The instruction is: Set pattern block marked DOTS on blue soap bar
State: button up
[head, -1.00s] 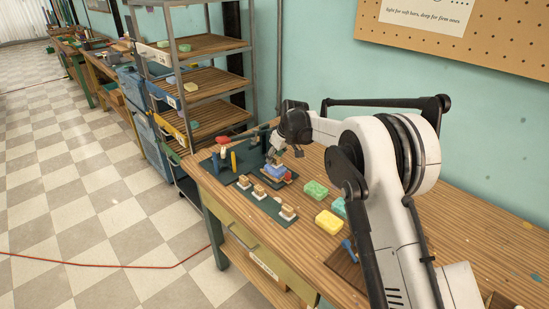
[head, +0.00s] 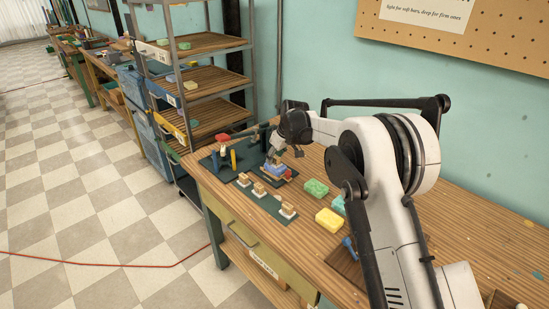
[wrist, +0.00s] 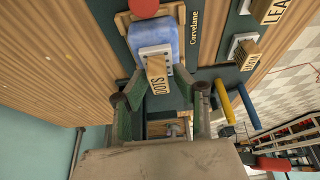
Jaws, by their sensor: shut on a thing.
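The blue soap bar (wrist: 142,30) lies in a wooden cradle at the top of the wrist view. It also shows in the head view (head: 279,172), partly covered. The pattern block marked DOTS (wrist: 157,77) is tan with a white face plate (wrist: 153,53). It sits between the green fingers of my gripper (wrist: 160,94), which is shut on it. The white plate overlaps part of the blue bar; I cannot tell whether they touch. In the head view my gripper (head: 287,152) hangs just above the bar.
Several other blocks stand on a dark mat (head: 270,205). Green soap (head: 316,188) and yellow soap (head: 329,220) lie to the right. A red-topped tool (head: 222,137) and upright blue and yellow posts stand left. A shelf rack (head: 215,80) stands behind.

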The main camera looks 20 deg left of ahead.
jog(key=o, duration=1.6)
jog(key=shift+r+p, duration=1)
jog(key=shift+r, duration=2)
